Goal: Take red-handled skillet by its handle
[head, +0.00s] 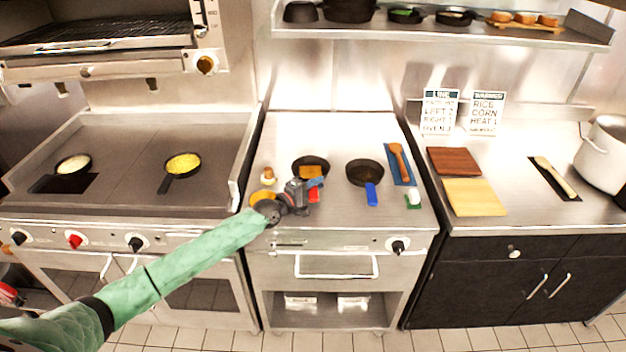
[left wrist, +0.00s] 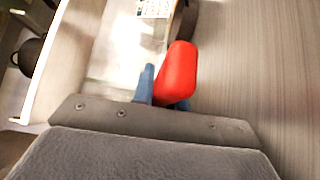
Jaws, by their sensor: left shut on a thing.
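The red-handled skillet (head: 302,162) is a small dark pan with something orange-brown in it, on the middle steel counter. Its red handle (head: 314,196) points toward me and is partly hidden by my left gripper (head: 315,187). The red handle also fills the middle of the left wrist view (left wrist: 177,72), between the blue fingers. My left gripper is shut on this handle. My right gripper is not in view.
A blue-handled skillet (head: 364,171) stands just right. A small jar (head: 268,178) is at the left. Cutting boards (head: 470,197) lie on the right counter; a shelf (head: 430,34) hangs above.

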